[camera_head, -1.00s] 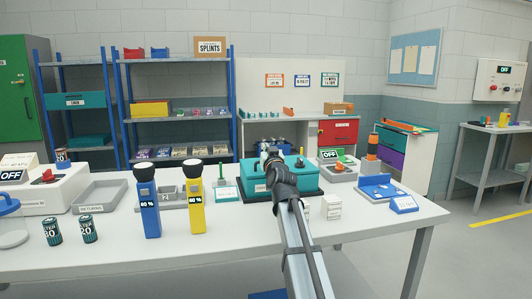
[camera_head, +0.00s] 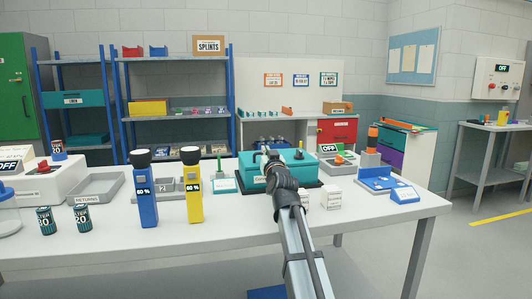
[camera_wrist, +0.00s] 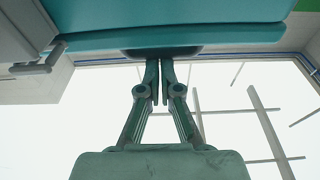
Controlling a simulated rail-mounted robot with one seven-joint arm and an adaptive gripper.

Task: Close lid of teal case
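The teal case (camera_head: 256,181) stands on a dark base on the white table, right of centre in the head view. Its broad teal top (camera_head: 300,163) shows beyond my arm. My gripper (camera_head: 267,153) is over the front left part of the case, and my wrist hides part of its front. In the wrist view, a teal panel (camera_wrist: 200,38) crosses the top of the picture. My gripper (camera_wrist: 160,62) has its fingers almost together, with nothing seen between them. Their tips meet a dark rounded part at the panel's edge; contact is not certain. The lid's exact angle is unclear.
A blue flashlight (camera_head: 147,205) and a yellow flashlight (camera_head: 193,202) stand upright left of the case. A white box (camera_head: 332,198) and a blue holder (camera_head: 377,180) are to the right. A grey tray (camera_head: 96,186) lies farther left. The front middle of the table is clear.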

